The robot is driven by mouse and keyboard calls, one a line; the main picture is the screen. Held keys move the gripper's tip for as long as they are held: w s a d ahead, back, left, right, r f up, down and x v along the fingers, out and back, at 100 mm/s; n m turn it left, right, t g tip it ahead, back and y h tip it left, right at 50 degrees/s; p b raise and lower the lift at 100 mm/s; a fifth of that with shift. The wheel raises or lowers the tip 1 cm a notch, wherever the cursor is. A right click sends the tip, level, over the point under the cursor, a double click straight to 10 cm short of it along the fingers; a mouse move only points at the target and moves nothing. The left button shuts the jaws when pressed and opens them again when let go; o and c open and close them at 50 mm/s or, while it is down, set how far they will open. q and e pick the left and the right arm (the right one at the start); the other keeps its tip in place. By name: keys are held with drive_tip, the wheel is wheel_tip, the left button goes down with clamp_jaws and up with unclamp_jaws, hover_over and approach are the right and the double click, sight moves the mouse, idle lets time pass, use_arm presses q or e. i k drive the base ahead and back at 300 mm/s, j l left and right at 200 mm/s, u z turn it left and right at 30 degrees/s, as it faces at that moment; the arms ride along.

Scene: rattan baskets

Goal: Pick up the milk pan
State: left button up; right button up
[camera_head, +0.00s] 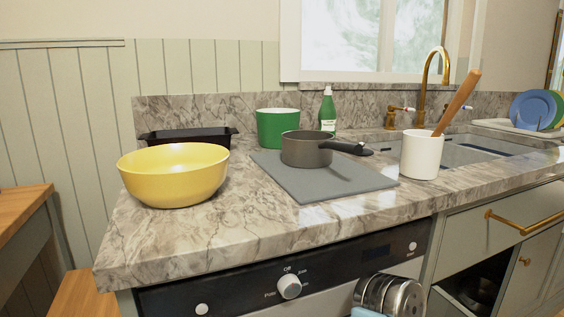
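The milk pan (304,150) is a small dark grey pot with a black handle (346,147) that points to the right. It stands upright on a flat grey board (325,188) on the marble counter.
A yellow bowl (174,176) stands left of the pan on the counter (200,228). A green pot (277,127), a green bottle (327,110) and a black tray (188,136) are behind. A white crock (421,155) with a wooden utensil stands right of the handle, before the sink (450,154).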

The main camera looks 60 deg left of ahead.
sight(306, 149)
drive_tip(key=l+u, duration=0.2)
drive_tip(key=u, duration=0.2)
drive_tip(key=l+u, duration=0.2)
drive_tip(key=u, duration=0.15)
drive_tip(key=l+u, duration=0.2)
drive_tip(key=u, duration=0.2)
drive_tip(key=l+u, duration=0.2)
drive_tip(key=u, duration=0.2)
drive_tip(key=i+u, duration=0.1)
drive_tip(key=u, duration=0.25)
drive_tip(key=i+l+u, duration=0.1)
drive_tip(key=u, duration=0.25)
